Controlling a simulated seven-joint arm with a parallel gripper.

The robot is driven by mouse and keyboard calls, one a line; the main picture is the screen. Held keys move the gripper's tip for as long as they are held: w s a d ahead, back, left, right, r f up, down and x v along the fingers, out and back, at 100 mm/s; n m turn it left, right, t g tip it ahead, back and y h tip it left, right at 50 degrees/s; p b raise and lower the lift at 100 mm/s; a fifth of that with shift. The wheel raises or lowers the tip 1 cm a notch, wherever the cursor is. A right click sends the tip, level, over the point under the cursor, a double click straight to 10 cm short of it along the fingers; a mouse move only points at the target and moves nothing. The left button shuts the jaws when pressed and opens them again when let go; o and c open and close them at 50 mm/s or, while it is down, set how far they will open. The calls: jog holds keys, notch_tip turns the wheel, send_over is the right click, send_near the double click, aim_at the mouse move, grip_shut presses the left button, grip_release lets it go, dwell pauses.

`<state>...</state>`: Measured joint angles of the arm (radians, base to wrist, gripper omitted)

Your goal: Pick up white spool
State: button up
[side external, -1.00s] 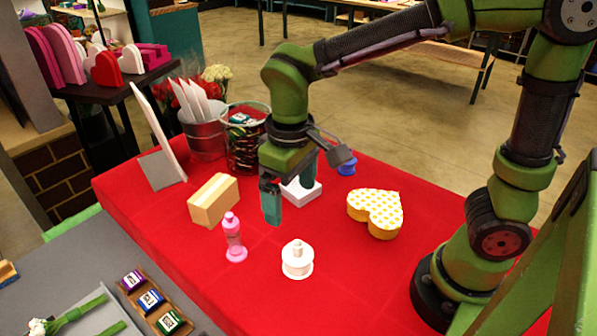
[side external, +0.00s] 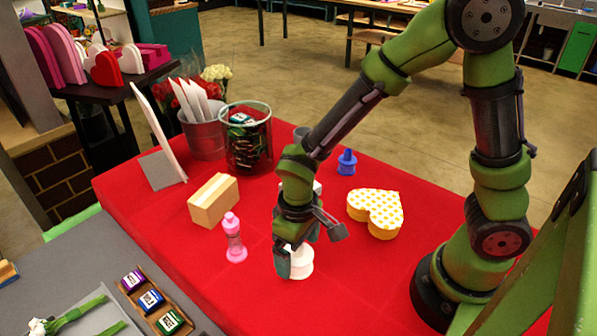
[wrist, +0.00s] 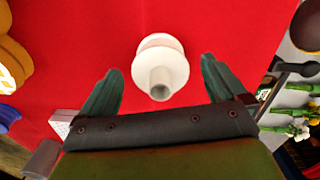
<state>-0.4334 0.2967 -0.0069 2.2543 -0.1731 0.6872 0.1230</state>
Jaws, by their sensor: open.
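The white spool (side external: 300,263) stands on the red tabletop, partly hidden behind my gripper in the side view. In the wrist view the white spool (wrist: 160,68) stands ahead of the fingertips, nearly centred, its narrow post pointing toward the camera. My gripper (side external: 290,262) is low over the table at the spool. In the wrist view my gripper (wrist: 158,72) is open, with one dark green finger to each side of the post and nothing held.
A yellow heart-shaped box (side external: 376,213) lies to the right. A blue spool (side external: 347,163) and a tall bin (side external: 247,140) stand farther back.

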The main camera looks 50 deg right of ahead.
jog(key=shift+f, duration=0.7)
jog(key=c, duration=1.2)
jog(key=shift+o, duration=0.2)
jog(key=shift+r, duration=0.1)
